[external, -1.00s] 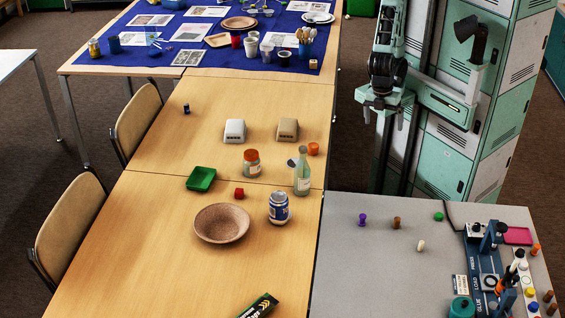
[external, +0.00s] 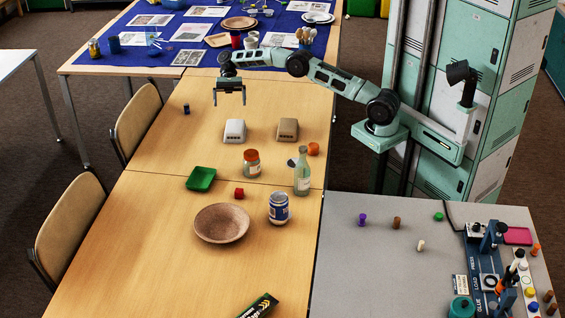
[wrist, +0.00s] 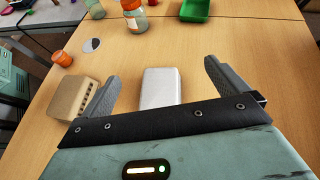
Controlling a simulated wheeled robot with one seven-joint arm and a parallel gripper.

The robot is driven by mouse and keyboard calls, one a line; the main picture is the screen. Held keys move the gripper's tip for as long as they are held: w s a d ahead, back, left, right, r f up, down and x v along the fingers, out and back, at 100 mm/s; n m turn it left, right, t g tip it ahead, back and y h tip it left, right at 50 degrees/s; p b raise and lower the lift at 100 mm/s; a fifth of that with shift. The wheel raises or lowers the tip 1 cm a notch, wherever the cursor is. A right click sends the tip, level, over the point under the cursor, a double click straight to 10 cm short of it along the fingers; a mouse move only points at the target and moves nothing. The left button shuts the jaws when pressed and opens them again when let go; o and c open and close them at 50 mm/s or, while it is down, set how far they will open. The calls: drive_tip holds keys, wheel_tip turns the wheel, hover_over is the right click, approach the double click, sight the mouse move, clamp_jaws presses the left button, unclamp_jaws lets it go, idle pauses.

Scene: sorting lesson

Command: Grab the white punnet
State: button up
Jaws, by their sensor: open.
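The white punnet (external: 234,131) sits on the wooden table, left of a similar tan punnet (external: 287,129). My gripper (external: 230,97) is open and empty, in the air above and a little behind the white punnet in the external view. In the wrist view the white punnet (wrist: 161,88) shows between the two spread fingers of my gripper (wrist: 160,78), beyond the palm, its near end partly hidden. The tan punnet (wrist: 75,98) lies just left of the left finger there.
An orange-lidded jar (external: 251,163), a glass bottle (external: 302,172) and an orange cup (external: 313,149) stand in front of the punnets. The table left of the white punnet is mostly clear.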

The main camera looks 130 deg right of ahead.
drive_tip(key=s+d+f+m+t+b, duration=0.15)
drive_tip(key=s+d+f, duration=0.25)
drive_tip(key=s+d, duration=0.45)
drive_tip(key=b, duration=0.3)
approach(235, 125)
drive_tip(key=shift+m, duration=0.45)
drive_tip(key=x, duration=0.5)
drive_tip(key=shift+s+a+f, duration=0.1)
drive_tip(key=shift+s+a, duration=0.05)
drive_tip(key=shift+a, duration=0.25)
drive_tip(key=x, duration=0.2)
drive_tip(key=b+x, duration=0.1)
drive_tip(key=x, duration=0.2)
drive_tip(key=shift+w+d, duration=0.2)
drive_tip(key=shift+w, duration=0.15)
drive_tip(key=shift+t, duration=0.25)
drive_tip(key=c, duration=1.1)
